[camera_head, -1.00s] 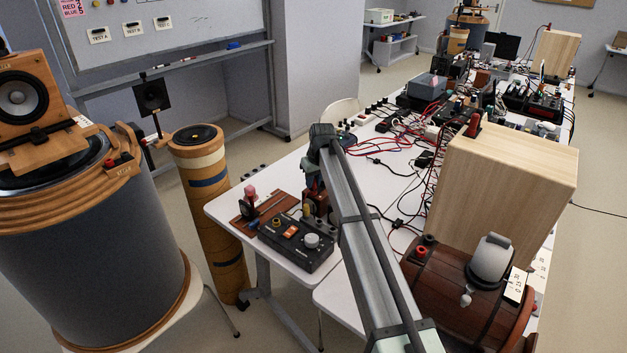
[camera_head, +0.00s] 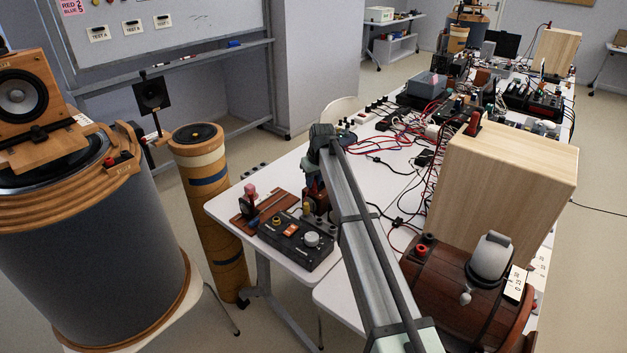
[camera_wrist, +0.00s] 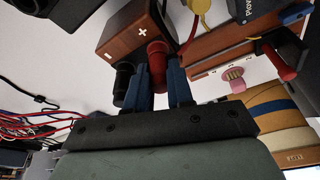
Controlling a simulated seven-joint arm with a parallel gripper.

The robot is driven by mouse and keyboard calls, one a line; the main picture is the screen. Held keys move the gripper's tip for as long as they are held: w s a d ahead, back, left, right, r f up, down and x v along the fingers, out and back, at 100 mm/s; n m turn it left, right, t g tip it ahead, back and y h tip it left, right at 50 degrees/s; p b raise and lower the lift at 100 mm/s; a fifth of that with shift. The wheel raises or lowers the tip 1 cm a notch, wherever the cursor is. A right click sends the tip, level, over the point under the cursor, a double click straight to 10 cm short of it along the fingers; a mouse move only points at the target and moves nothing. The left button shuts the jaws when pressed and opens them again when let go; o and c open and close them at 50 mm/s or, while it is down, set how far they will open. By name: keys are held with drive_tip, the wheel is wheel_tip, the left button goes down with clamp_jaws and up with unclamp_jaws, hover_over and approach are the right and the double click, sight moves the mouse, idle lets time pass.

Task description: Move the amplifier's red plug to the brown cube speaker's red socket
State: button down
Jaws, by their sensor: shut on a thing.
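The brown cube speaker (camera_wrist: 128,32) fills the top middle of the wrist view, with a white plus mark on its face. In the head view the cube (camera_head: 314,200) is partly hidden by my arm. My gripper (camera_wrist: 160,84), with blue fingers, is shut on a red plug (camera_wrist: 157,58) right at the cube's face. Whether the plug is fully seated in a socket cannot be seen. A black plug or post (camera_wrist: 123,82) is just left of my fingers. The amplifier, a black box with knobs (camera_head: 288,250), lies in front of the cube in the head view.
A brown board (camera_head: 246,222) with a reddish piece lies left of the amplifier. A red-handled thing (camera_wrist: 284,68) and a yellow piece (camera_wrist: 200,8) are near my fingers. Red and black cables (camera_wrist: 45,125) lie at left. A wooden barrel (camera_head: 450,290) is at front right.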

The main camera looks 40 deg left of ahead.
drive_tip(key=shift+f, duration=0.1)
drive_tip(key=c, duration=0.9)
unclamp_jaws()
drive_tip(key=shift+r, duration=3.8)
